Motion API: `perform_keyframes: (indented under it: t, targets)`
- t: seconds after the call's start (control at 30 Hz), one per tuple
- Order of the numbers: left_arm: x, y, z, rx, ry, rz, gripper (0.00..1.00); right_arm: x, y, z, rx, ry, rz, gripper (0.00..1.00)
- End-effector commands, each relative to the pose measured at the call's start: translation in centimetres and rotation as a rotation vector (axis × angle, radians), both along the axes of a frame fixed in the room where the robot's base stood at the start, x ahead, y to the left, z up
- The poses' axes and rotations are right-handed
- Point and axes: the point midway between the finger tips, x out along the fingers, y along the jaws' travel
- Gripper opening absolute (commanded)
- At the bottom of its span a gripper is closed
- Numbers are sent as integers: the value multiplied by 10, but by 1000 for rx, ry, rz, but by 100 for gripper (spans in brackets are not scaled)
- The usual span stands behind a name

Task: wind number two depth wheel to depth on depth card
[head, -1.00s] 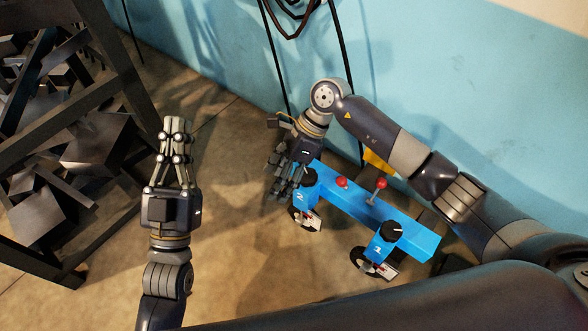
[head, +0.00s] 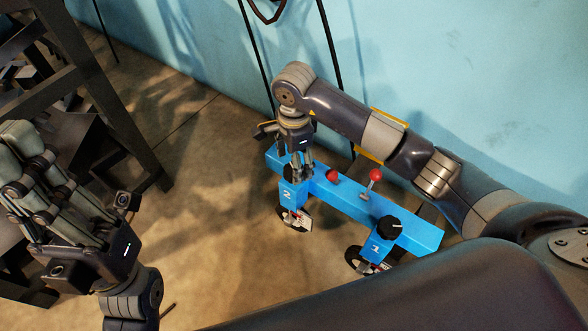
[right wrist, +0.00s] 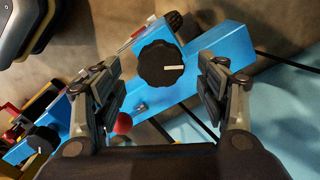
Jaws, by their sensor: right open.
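The number two depth wheel, a black scalloped knob with a white pointer line, shows between my fingers in the right wrist view (right wrist: 162,64). It sits at the end of a blue arm marked 2 (head: 288,194). My right gripper (head: 299,172) is over that knob in the head view and hides most of it. Its fingers are open, one on each side of the knob with gaps. A small white and red card (head: 305,222) is below the number 2 arm; its writing is too small to read. My left gripper (head: 18,165) is at the left edge, away from the blue frame; its jaw state is unclear.
The blue beam (head: 422,236) carries a second black knob (head: 391,227) on the arm marked 1, a red knob (head: 333,175) and a red-topped lever (head: 376,175). A dark metal rack (head: 95,95) stands at the left. A blue wall (head: 450,90) is behind. Floor between is clear.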

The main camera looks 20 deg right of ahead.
Motion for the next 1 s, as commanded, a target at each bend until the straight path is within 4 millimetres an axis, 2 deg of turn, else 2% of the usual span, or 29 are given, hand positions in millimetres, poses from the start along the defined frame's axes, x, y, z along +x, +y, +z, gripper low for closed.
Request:
perform_keyframes:
  t: [0.03,0.2,0.57,0.77,1.0]
  targets:
    - [0,0,-6,0,1,0,0,0,0,-11,1,1,-1,67]
    - [0,0,-11,1,2,1,0,0,0,-26,0,-1,-1,67]
    - [1,0,-12,1,3,0,0,0,0,-30,0,-1,-1,67]
    - [1,0,-12,1,4,0,0,0,0,-30,0,-1,-1,24]
    - [1,0,-11,1,4,0,0,0,0,-30,0,-1,-6,23]
